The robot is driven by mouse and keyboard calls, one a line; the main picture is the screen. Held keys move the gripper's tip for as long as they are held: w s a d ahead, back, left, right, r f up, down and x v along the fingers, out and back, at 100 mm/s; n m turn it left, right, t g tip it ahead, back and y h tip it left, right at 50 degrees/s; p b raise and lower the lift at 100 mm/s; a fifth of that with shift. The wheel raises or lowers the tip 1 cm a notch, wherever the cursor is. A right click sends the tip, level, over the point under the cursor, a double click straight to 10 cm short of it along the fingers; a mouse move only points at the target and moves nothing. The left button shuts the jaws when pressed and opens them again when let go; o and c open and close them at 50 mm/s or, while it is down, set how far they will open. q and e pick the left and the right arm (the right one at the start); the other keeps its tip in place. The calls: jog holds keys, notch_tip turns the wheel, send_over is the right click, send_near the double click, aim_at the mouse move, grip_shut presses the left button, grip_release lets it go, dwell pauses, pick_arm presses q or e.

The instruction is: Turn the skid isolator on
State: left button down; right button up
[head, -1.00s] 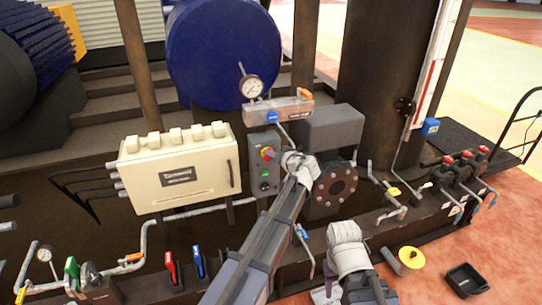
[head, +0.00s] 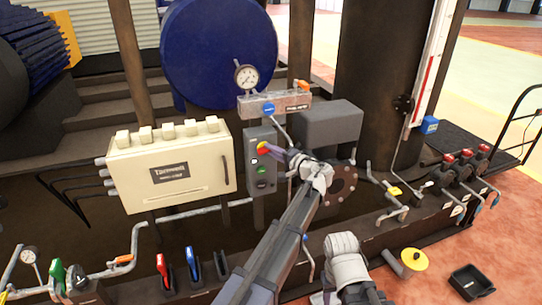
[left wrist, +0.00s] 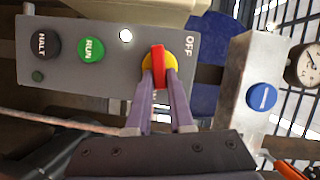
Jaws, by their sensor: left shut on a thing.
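The skid isolator is a red handle on a yellow round base (left wrist: 159,53) on a grey control box (head: 262,188). In the head view its yellow and red knob (head: 262,147) is near the top of the box. My left gripper (left wrist: 159,80) is shut on the red handle, one purple finger on each side. In the head view the left gripper (head: 268,149) reaches the knob from the right. In the left wrist view the handle stands upright in the picture, with the OFF label (left wrist: 190,46) to its right. Another label below the knob is mostly hidden by the fingers.
The green RUN button (left wrist: 91,50) and black HALT button (left wrist: 46,45) share the box. A cream cabinet (head: 205,195) stands left of it. A gauge (head: 246,77) and a metal block with a blue button (left wrist: 262,97) are close by.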

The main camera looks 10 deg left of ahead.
pick_arm(q)
jog(key=shift+f+m+y+b, duration=0.3)
jog(key=shift+m+y+b, duration=0.2)
jog(key=shift+m+b, duration=0.4)
jog(key=c, duration=0.8)
grip_release()
jog(key=shift+r, duration=0.1)
jog(key=v, duration=0.8)
jog(key=shift+a, duration=0.1)
